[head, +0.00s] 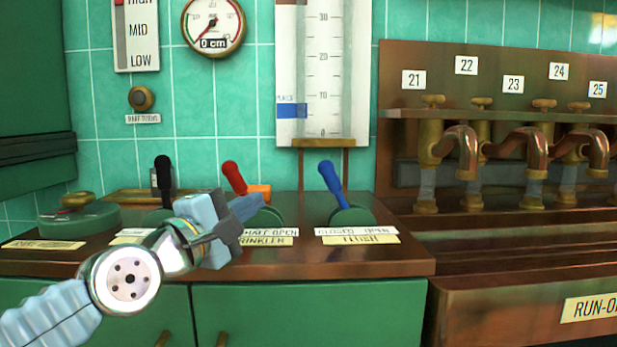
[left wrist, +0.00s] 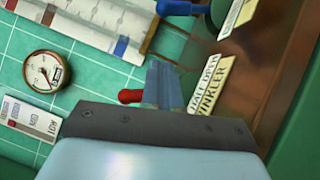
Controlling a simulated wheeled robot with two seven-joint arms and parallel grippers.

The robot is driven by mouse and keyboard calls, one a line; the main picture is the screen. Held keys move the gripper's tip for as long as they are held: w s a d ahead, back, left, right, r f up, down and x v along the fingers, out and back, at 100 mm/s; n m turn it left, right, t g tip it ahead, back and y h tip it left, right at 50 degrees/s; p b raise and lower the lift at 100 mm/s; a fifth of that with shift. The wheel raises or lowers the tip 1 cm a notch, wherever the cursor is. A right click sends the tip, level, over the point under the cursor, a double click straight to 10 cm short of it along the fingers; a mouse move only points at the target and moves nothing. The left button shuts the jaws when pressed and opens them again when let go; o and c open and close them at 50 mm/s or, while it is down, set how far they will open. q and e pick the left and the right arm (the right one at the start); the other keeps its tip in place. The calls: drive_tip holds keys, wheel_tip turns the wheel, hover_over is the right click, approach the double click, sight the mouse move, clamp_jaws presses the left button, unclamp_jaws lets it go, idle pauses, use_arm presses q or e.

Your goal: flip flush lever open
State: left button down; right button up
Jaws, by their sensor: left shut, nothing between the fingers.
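The flush lever (head: 331,180) has a blue handle on a round green base. It leans left, toward the CLOSED side of its label (head: 357,232). In the left wrist view the blue handle (left wrist: 180,8) shows at the top edge, partly cut off. My left gripper (head: 250,206) is shut and empty, in front of the red-handled sprinkler lever and left of the flush lever, apart from the blue handle. Its closed fingers also show in the left wrist view (left wrist: 163,84). My right gripper is not in view.
The red lever (head: 234,177) stands close behind my left gripper, and a black lever (head: 163,172) is further left. A water gauge (head: 324,70) stands behind the flush lever. Copper taps (head: 465,150) fill the right side. The counter right of the flush lever is clear.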

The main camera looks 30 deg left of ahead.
sight(337, 191)
use_arm(q)
drive_tip(key=shift+w, duration=0.15)
drive_tip(key=w, duration=0.3)
drive_tip(key=w+r+p, duration=0.1)
drive_tip(key=w, duration=0.6)
drive_tip(key=shift+w+d+r, duration=0.1)
drive_tip(key=shift+d+r, duration=0.1)
drive_tip(key=shift+r, duration=0.1)
drive_tip(key=shift+w+d+r+p, duration=0.2)
drive_tip(key=shift+w+d+p, duration=0.15)
drive_tip(key=shift+d, duration=0.1)
drive_tip(key=shift+w+d+r+p, duration=0.15)
drive_tip(key=shift+w+d+p, duration=0.15)
drive_tip(key=shift+d, duration=0.15)
drive_tip(key=shift+w+d, duration=0.4)
drive_tip(key=shift+d, duration=0.05)
drive_tip(key=shift+r, duration=0.1)
